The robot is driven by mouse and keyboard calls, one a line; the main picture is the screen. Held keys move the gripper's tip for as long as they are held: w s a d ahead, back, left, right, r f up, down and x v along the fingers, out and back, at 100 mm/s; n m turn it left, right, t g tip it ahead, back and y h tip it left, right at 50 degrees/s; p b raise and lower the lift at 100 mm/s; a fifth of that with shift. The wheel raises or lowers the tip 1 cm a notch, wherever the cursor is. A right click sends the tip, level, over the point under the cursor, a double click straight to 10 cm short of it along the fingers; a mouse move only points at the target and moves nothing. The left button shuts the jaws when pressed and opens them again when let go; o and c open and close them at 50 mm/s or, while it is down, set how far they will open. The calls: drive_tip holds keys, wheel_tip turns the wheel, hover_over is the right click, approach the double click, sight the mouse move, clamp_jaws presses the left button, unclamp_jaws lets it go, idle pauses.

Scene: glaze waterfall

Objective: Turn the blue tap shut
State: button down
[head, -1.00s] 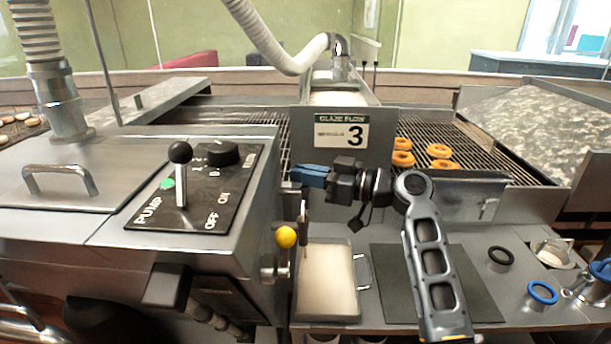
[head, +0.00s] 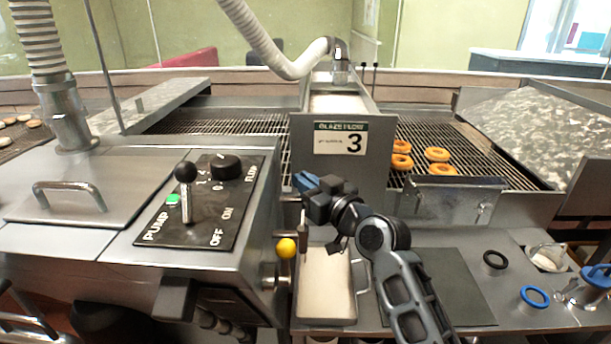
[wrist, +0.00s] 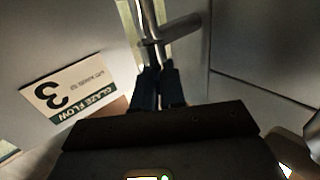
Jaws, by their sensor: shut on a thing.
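My gripper (head: 304,181) has dark blue fingers and reaches in at the right side of the pump cabinet, in front of the glaze flow sign. In the wrist view, my fingertips (wrist: 158,68) are close together on a slim metal bar (wrist: 150,50), which looks like a tap handle beside a pipe. I cannot make out blue on it apart from my fingers. In the head view my gripper hides most of the tap. A yellow ball knob (head: 286,248) sits below and left of my gripper.
The pump panel (head: 200,205) with an upright black-knobbed lever is at left. A pale-filled tray (head: 326,285) lies under my gripper. Doughnuts (head: 437,155) lie on the rack at right. A blue ring (head: 535,297) and black ring (head: 495,260) lie on the right counter.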

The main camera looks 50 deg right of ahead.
idle(0.5)
drive_tip(key=c, duration=1.3)
unclamp_jaws()
drive_tip(key=b+v, duration=0.2)
drive_tip(key=v, duration=0.5)
drive_tip(key=shift+s+a, duration=0.15)
drive_tip(key=shift+s, duration=0.25)
